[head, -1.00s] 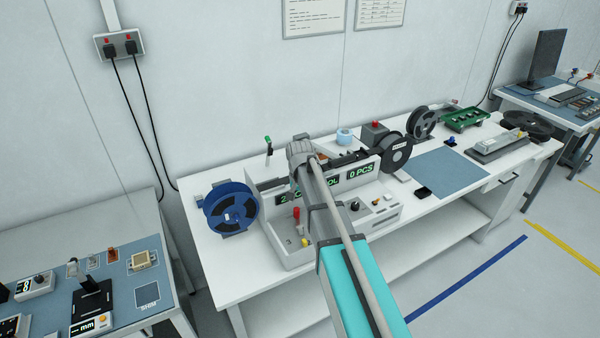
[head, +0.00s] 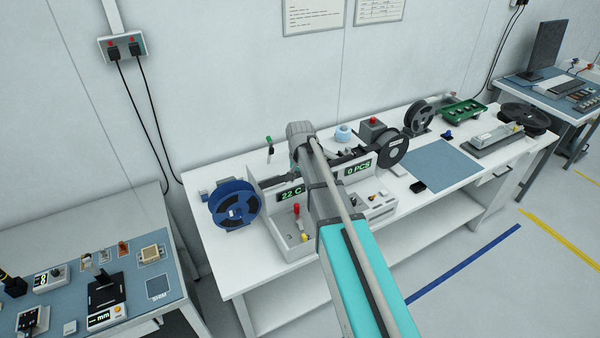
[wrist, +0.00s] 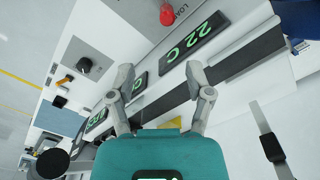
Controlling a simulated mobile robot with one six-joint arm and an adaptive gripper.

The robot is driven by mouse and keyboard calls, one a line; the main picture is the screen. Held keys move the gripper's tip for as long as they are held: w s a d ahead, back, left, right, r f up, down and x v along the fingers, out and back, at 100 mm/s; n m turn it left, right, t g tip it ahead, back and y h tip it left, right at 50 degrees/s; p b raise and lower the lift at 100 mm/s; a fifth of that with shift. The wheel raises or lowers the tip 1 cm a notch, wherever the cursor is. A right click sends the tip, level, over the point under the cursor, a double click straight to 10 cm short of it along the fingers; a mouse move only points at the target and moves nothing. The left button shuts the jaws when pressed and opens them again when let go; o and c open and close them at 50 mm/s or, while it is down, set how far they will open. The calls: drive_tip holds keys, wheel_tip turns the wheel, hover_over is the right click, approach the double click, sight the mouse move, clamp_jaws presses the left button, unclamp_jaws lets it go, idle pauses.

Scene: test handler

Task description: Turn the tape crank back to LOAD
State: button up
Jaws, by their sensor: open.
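A red-knobbed handle (head: 297,209) stands at the front left of the white test handler, below its green "22 C" display (head: 290,195). The wrist view shows a red knob (wrist: 167,13) at the top edge beside partly cut-off lettering that looks like "LOAD". I take this as the tape crank, but its full shape and turn are not visible. My gripper (wrist: 160,68) is open and empty in the wrist view, over the handler and its dark tape track (wrist: 235,62), apart from the red knob. In the head view my arm hides the gripper.
A blue reel (head: 234,205) is at the handler's left and a dark reel (head: 393,150) at its right. A green-tipped lever (head: 269,142) rises behind. A yellow knob (head: 305,237) sits low in front. A blue-grey mat (head: 440,165) lies clear on the right.

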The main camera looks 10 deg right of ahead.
sight(297, 204)
drive_tip(key=shift+r+p, duration=0.35)
drive_tip(key=shift+r, duration=0.2)
drive_tip(key=shift+c, duration=1.4)
drive_tip(key=m, duration=0.8)
drive_tip(key=a+m, duration=0.1)
drive_tip(key=m, duration=0.3)
drive_tip(key=shift+w+a, duration=0.1)
drive_tip(key=shift+f, duration=0.1)
wheel_tip(297, 204, down, 14)
drive_tip(key=b, duration=1.3)
drive_tip(key=shift+r+b, duration=0.2)
drive_tip(key=shift+b, duration=0.2)
